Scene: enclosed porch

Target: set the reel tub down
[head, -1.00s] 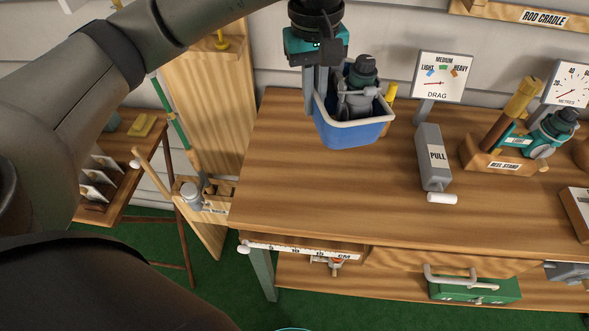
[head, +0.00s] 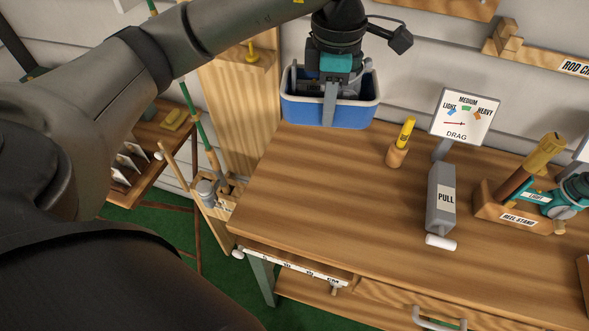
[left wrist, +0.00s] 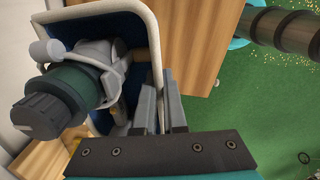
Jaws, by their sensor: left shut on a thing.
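The reel tub (head: 300,112) is blue with a pale rim and is near the back left of the wooden bench (head: 310,190) in the head view. My left gripper (head: 329,103) is shut on its near wall. In the left wrist view, the gripper (left wrist: 160,105) pinches the tub wall near the pale rim (left wrist: 153,45). A dark green and grey reel (left wrist: 65,98) is inside the tub; the gripper mostly hides it in the head view. I cannot tell whether the tub's bottom touches the bench. My right gripper is not in view.
A yellow-topped tool in a wooden holder (head: 397,155), the grey PULL block (head: 440,200) with the drag gauge (head: 464,115) behind it, and the reel stand (head: 515,220) stand to the right. The front left of the bench top is clear. A wooden panel (head: 240,110) stands left.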

